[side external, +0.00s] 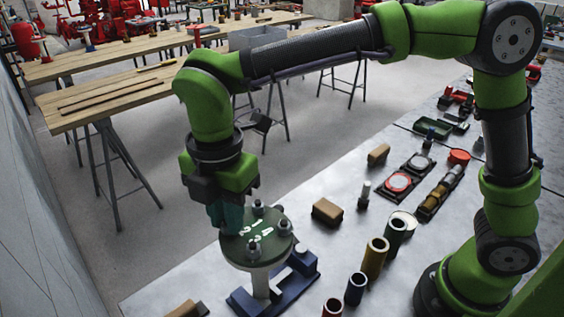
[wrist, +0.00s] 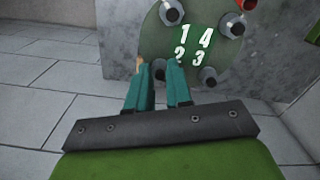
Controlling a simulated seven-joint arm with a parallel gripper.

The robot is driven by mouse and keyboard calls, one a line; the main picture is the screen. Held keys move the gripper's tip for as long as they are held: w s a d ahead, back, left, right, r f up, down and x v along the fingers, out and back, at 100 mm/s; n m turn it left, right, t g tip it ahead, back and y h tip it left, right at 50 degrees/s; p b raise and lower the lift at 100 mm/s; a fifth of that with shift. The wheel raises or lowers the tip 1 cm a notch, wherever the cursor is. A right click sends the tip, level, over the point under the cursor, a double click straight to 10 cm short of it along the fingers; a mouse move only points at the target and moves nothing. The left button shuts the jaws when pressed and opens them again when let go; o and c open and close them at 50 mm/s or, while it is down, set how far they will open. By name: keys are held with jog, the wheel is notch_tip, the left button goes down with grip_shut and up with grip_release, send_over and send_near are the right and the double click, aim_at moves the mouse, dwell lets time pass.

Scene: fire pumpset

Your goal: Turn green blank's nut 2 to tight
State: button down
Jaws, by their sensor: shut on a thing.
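The green blank (side external: 240,259) is a round disc with white numbers, lying flat on a pedestal on a blue stand (side external: 303,263). It also shows at the top of the wrist view (wrist: 186,70), with the numbers 1 to 4 on a green patch. Studs with nuts stand near the rim: nut 1 (wrist: 171,12), nut 4 (wrist: 232,25) and nut 3 (wrist: 208,76). My gripper (side external: 226,228) is down at the rim beside number 2. In the wrist view its teal fingers (wrist: 159,70) are shut on nut 2, which is mostly hidden between them.
Several cylinders, such as a brass one (side external: 374,258) and a dark one (side external: 355,288), stand right of the stand. A brown block (side external: 327,211) lies behind it. Trays of parts (side external: 440,190) sit farther back. The grey bench's left edge is close to the stand.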

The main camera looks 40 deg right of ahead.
jog(key=shift+m, duration=0.4)
jog(key=m, duration=0.5)
jog(key=shift+m, duration=0.3)
jog(key=m, duration=1.2)
jog(key=shift+m, duration=0.3)
jog(key=m, duration=0.4)
jog(key=shift+m, duration=0.4)
jog(key=shift+a, duration=0.1)
jog(key=c, duration=1)
grip_release()
